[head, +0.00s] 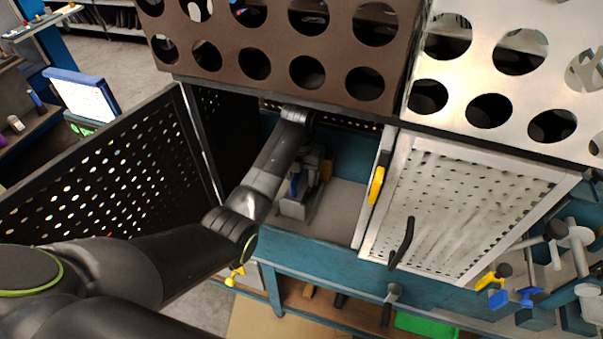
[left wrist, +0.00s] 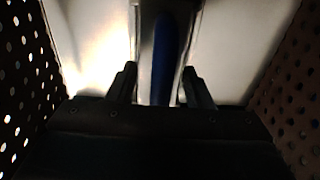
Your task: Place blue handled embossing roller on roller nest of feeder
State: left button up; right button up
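A grey tool with a blue handle (head: 295,186), seemingly the blue handled embossing roller, is inside the open cabinet bay. A blue upright strip, likely this handle, shows in the left wrist view (left wrist: 164,55). My left gripper (head: 314,158) reaches into the bay and is partly hidden by my arm. In the left wrist view my left gripper's fingers (left wrist: 160,88) stand apart on both sides of the blue strip, with a gap on each side. My right gripper is not in view. I cannot make out a roller nest of a feeder for certain.
A perforated dark door (head: 100,165) stands open at left. A pale perforated panel (head: 460,205) with a black handle closes the bay at right. Racks with round holes (head: 285,45) overhang the bay. Yellow (head: 493,277) and blue (head: 518,297) handled items sit at far right.

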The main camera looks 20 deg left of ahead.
pick_arm(q)
jog(key=shift+o, duration=1.1)
jog(key=shift+d, duration=0.1)
jog(key=shift+o, duration=0.9)
jog(key=shift+d, duration=0.15)
jog(key=shift+r, duration=0.2)
jog(key=shift+w+r, duration=0.1)
jog(key=shift+r, duration=0.25)
notch_tip(320, 180, up, 4)
jog(key=shift+f, duration=0.25)
notch_tip(320, 180, up, 2)
jog(key=shift+r+p, duration=0.15)
jog(key=shift+p, duration=0.4)
jog(key=shift+r+p, duration=0.45)
jog(key=shift+p, duration=0.05)
